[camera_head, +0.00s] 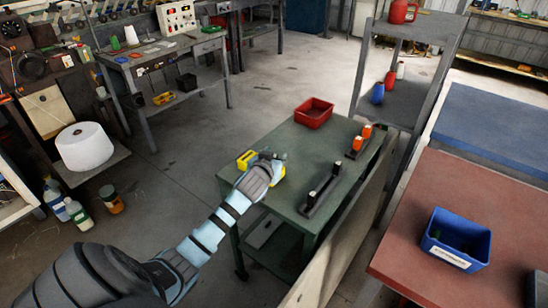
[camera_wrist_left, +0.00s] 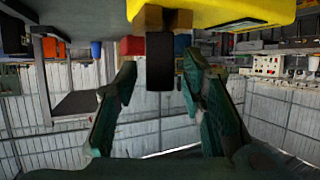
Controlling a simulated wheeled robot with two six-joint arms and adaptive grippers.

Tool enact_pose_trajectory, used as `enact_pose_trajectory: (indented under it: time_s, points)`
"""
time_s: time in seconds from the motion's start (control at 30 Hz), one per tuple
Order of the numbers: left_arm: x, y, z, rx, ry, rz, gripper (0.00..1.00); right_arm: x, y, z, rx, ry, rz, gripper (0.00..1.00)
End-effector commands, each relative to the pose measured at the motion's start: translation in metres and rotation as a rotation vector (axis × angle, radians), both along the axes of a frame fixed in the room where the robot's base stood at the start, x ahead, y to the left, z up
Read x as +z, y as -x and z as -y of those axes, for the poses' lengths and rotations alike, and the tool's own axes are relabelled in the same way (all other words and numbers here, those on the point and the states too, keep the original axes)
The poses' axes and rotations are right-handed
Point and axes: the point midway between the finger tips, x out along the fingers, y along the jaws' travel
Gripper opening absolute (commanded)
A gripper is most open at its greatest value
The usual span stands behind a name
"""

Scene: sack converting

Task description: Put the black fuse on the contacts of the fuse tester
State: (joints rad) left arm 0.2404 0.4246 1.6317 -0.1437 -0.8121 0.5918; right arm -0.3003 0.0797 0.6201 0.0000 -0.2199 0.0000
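The yellow fuse tester (camera_head: 246,158) sits on the green table, partly hidden behind my left gripper. In the left wrist view, which is upside down, the yellow tester body (camera_wrist_left: 225,12) fills the top, with brown contact blocks (camera_wrist_left: 148,18) at its edge. The black fuse (camera_wrist_left: 160,62) is between my left fingertips, close to these contacts; whether it touches them I cannot tell. My left gripper (camera_head: 268,158) is over the tester. Its fingers (camera_wrist_left: 159,72) are apart, with narrow gaps visible beside the fuse. My right gripper is not in view.
A black holder (camera_head: 318,194) with two upright posts and a similar one with orange tops (camera_head: 359,143) stand on the green table (camera_head: 300,145). A red bin (camera_head: 314,113) is at its back. A blue bin (camera_head: 455,240) stands on the red-brown table (camera_head: 420,200) at right.

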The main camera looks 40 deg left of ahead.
Motion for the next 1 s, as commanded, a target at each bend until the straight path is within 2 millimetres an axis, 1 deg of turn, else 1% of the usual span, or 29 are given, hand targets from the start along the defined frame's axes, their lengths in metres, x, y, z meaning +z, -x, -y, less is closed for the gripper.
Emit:
enact_pose_trajectory:
  time_s: [0.17,0.27,0.37,0.6,0.7,0.8,1.0]
  points:
    - [0.002,0.0,0.0,0.0,0.0,0.0,0.37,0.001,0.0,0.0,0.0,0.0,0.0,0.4]
    - [0.013,0.0,0.0,0.0,-0.001,0.002,0.37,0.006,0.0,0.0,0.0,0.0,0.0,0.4]
    - [0.021,0.015,0.007,-0.002,-0.002,0.0,0.37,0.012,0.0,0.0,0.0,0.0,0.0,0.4]
    - [0.047,0.071,0.031,-0.002,-0.002,-0.001,0.37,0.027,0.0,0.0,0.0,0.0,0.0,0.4]
    - [0.054,0.089,0.039,-0.001,0.0,0.0,0.37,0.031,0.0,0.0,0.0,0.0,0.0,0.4]
    - [0.058,0.099,0.043,0.0,-0.001,0.0,0.37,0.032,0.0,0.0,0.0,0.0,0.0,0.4]
    - [0.058,0.102,0.045,0.001,-0.001,0.001,0.37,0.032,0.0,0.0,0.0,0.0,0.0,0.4]
